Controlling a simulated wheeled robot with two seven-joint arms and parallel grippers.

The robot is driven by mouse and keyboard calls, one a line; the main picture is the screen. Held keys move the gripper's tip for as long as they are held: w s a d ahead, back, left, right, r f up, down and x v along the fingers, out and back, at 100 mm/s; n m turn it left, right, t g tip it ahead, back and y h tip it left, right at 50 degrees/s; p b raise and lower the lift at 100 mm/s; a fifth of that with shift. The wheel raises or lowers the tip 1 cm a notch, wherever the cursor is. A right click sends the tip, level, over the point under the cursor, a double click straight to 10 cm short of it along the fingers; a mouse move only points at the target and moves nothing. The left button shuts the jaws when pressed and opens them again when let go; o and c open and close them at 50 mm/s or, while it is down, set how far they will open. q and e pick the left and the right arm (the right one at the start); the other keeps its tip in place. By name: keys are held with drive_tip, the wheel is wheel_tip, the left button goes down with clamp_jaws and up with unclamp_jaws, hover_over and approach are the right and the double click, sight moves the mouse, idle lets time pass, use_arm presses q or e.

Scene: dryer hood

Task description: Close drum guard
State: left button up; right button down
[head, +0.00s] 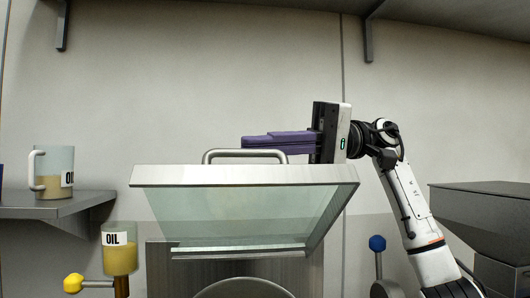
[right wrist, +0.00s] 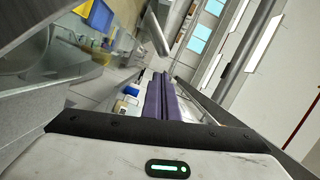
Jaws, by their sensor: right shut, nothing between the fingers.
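The drum guard (head: 230,215) is a clear panel in a metal frame. In the head view it stands raised and tilted above a metal machine. A grey bar handle (head: 245,153) sits on its upper edge. My right gripper (head: 244,143) has its purple fingers shut and empty, pointing left just above the handle in the picture. Whether they touch the handle I cannot tell. The shut fingers also show in the right wrist view (right wrist: 161,78). My left gripper is not in view.
A metal shelf (head: 50,208) at left holds a jug (head: 55,168) of oil. Below it stands an oil cup (head: 119,252) beside a yellow knob (head: 73,283). A blue knob (head: 377,243) stands right of the machine. A grey hopper (head: 485,215) is at far right.

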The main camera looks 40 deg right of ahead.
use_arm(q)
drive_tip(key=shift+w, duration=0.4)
use_arm(e)
drive_tip(key=shift+s+a+f, duration=0.15)
drive_tip(key=shift+s+a, duration=0.1)
drive_tip(key=shift+s, duration=0.2)
drive_tip(key=shift+s+a+f, duration=0.1)
drive_tip(key=shift+s+a, duration=0.1)
drive_tip(key=shift+s, duration=0.2)
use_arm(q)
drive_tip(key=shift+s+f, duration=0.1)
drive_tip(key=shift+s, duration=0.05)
